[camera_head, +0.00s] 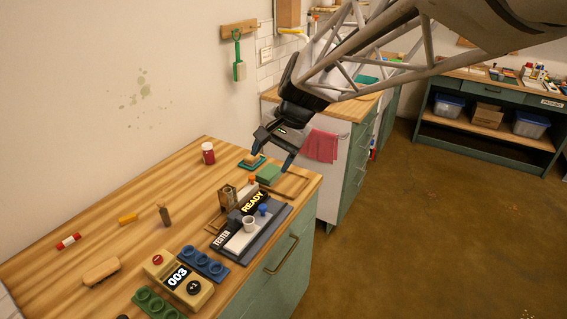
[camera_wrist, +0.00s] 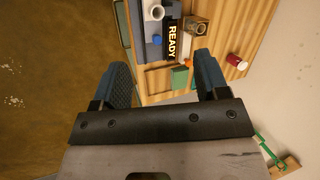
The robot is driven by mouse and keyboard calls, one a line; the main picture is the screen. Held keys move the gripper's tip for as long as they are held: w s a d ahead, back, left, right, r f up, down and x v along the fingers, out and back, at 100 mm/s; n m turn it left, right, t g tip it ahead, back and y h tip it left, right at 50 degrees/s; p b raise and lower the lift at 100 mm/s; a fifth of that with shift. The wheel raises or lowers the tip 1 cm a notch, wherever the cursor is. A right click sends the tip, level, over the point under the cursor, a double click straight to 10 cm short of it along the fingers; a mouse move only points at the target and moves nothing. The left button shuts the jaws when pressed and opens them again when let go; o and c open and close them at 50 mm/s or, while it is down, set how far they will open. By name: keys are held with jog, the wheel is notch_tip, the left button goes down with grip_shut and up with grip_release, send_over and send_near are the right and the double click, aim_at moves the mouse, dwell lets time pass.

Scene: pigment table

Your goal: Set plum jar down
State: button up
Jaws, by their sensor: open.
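My gripper (camera_head: 274,160) is open above the far right corner of the wooden table, with nothing between its fingers. The fingers also stand apart in the wrist view (camera_wrist: 164,70). A red jar with a white band (camera_head: 208,153) stands upright on the table, left of the gripper and apart from it; it also shows in the wrist view (camera_wrist: 237,61). I see no clearly plum-coloured jar, and cannot tell if this red one is meant. A dark tester (camera_head: 221,241) with a READY sign holds a white cup (camera_head: 249,224) and a blue piece (camera_head: 263,209).
A green block (camera_head: 268,175) and a small teal tray (camera_head: 246,165) lie below the gripper. A brown holder (camera_head: 227,195) stands behind the tester. A beige counter box (camera_head: 179,279) and blue rack (camera_head: 205,264) are in front.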

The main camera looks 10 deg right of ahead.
jog(key=s+d+f+n+h, duration=0.1)
jog(key=s+d+n+h, duration=0.1)
jog(key=s, duration=0.8)
jog(key=s+d+f+n+t+h, duration=0.1)
jog(key=s+d+n, duration=0.3)
jog(key=s, duration=0.7)
jog(key=shift+s+f+n+t+h, duration=0.2)
jog(key=shift+f+n+t+h, duration=0.1)
jog(key=shift+h, duration=0.5)
